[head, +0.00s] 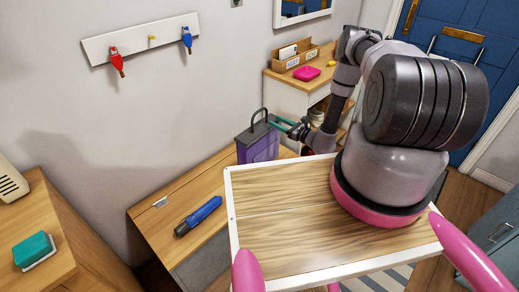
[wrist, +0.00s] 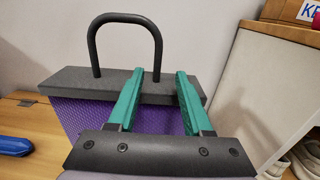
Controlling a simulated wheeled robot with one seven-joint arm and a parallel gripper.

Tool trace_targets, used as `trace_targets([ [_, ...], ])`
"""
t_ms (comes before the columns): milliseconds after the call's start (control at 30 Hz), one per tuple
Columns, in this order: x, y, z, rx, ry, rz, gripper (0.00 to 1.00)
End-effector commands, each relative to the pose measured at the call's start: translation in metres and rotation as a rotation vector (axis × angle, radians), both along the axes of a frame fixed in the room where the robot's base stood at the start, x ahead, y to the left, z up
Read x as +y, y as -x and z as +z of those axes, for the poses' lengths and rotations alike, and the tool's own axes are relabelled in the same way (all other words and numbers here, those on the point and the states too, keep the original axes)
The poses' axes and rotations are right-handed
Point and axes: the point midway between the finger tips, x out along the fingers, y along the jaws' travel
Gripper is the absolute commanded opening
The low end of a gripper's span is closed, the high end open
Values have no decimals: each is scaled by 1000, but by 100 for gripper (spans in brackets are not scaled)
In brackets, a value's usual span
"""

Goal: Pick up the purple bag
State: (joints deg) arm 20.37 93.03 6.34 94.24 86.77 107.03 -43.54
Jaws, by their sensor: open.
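The purple bag (head: 258,148) stands upright on the wooden bench, against the wall. It has a dark grey top and a dark arched handle (head: 258,115). In the wrist view the purple bag (wrist: 85,112) shows its grey top bar and its arched handle (wrist: 125,30) rising from it. My gripper (head: 284,124) is at the right side of the bag's top. Nothing is held; I cannot tell whether the fingers touch the bar.
A blue flashlight-like object (head: 198,216) lies on the bench (head: 160,222) left of the bag. A wall rack (head: 140,38) hangs above. My wooden-topped base fills the front.

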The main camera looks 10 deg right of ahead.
Motion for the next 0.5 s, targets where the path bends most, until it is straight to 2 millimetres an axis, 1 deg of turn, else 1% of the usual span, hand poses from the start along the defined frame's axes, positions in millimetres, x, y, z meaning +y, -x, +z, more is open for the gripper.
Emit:
trace_targets([
  [67, 11, -11, 1, -3, 0, 5, 50],
  [200, 23, -26, 0, -2, 1, 4, 50],
  [367, 30, -35, 0, -1, -1, 4, 50],
  [500, 44, -47, -2, -2, 1, 7, 50],
])
